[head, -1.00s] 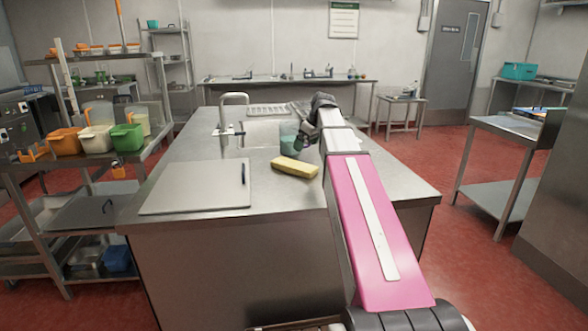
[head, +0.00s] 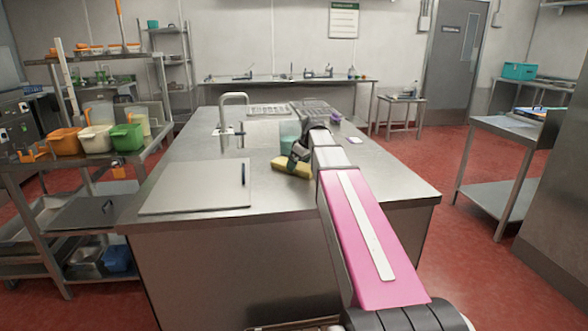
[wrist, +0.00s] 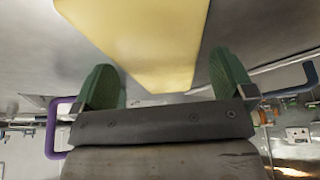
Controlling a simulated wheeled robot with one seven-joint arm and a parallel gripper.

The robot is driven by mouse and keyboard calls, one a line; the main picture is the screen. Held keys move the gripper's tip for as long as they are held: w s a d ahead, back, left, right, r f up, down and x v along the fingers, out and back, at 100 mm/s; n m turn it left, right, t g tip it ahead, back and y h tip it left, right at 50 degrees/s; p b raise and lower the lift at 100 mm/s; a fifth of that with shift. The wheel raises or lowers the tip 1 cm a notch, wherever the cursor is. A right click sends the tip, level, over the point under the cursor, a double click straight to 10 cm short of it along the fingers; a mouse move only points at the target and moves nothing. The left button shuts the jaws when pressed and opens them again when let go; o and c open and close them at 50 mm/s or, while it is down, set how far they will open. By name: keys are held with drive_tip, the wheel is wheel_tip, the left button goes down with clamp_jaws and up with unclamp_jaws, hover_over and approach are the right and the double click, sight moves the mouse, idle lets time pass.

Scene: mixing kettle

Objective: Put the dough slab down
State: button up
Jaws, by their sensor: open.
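The dough slab (head: 282,166) is a pale yellow block lying on the steel counter (head: 210,148), right of the flat grey board (head: 195,190). My gripper (head: 297,158) is at the slab and hides part of it in the head view. In the wrist view the slab (wrist: 150,40) is large, and its end reaches between the two green fingertips of my open gripper (wrist: 165,85). A gap shows on each side of the slab, so the fingers look apart from it.
A translucent greenish container (head: 289,130) stands just behind the slab. A purple item (head: 335,117) and a small pale item (head: 355,140) are to its right. A tap (head: 233,110) rises at the back left. The counter's front right is clear apart from my arm above it.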

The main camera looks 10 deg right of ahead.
drive_tip(key=shift+w+a+f, duration=0.15)
drive_tip(key=shift+w+f, duration=0.05)
drive_tip(key=shift+f, duration=0.45)
drive_tip(key=shift+r, duration=0.15)
drive_tip(key=c, duration=1.3)
